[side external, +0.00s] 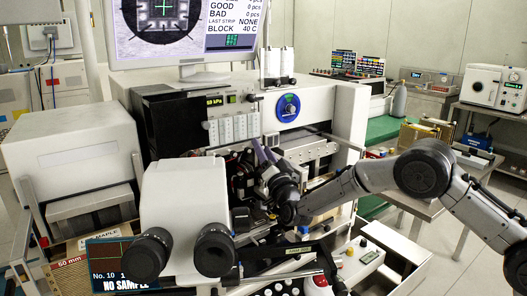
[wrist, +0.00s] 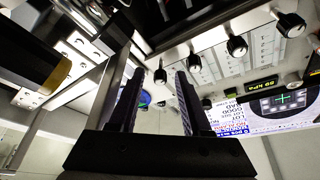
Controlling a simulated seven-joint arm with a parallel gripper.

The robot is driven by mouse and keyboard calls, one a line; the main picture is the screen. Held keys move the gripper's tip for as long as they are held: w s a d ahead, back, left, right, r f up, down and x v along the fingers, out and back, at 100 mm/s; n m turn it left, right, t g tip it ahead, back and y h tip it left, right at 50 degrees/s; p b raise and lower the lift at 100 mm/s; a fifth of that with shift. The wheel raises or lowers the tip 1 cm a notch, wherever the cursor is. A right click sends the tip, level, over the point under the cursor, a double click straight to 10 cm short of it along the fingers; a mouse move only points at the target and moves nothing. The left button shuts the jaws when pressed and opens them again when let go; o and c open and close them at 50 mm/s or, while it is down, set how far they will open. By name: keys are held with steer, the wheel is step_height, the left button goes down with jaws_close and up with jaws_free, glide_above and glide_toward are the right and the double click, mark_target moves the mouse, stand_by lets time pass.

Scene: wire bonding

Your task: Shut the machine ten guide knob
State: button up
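Several black knobs on silver stems stand in a row on the machine front in the wrist view, including a near knob (wrist: 290,24), a middle knob (wrist: 237,45) and a far knob (wrist: 160,75). No label shows which is the guide knob. My gripper (wrist: 158,76) is open, its two dark fingers apart with nothing held between them. The far knob appears in the gap near the fingertips; contact cannot be told. In the side external view, my gripper (side external: 264,147) is at the machine front, below the blue round dial (side external: 288,107), and the arm hides part of the area.
A white microscope head (side external: 185,215) with black eyepieces stands at the front left. A monitor (side external: 185,30) sits above the machine. A dark cylinder with a yellow band (wrist: 45,70) is close on the left in the wrist view. A green mat (side external: 385,128) lies right.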

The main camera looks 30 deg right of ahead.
jaws_close()
steer(key=shift+m, duration=0.5)
steer(key=m+g+h, duration=0.1)
steer(key=m, duration=0.1)
steer(key=m+g, duration=0.1)
steer(key=m, duration=0.2)
steer(key=shift+a+r+m+h, duration=0.1)
steer(key=shift+r+m+h, duration=0.05)
steer(key=shift+m+h, duration=0.2)
steer(key=m+g, duration=0.2)
steer(key=m, duration=0.3)
steer(key=shift+r, duration=0.15)
steer(key=m+g, duration=0.1)
steer(key=m, duration=0.1)
steer(key=m+g+y, duration=0.1)
steer(key=m, duration=0.2)
steer(key=shift+r+y, duration=0.1)
steer(key=shift+y, duration=0.15)
steer(key=m+y, duration=0.2)
steer(key=m, duration=0.1)
steer(key=shift+g, duration=0.4)
steer(key=shift+m, duration=0.25)
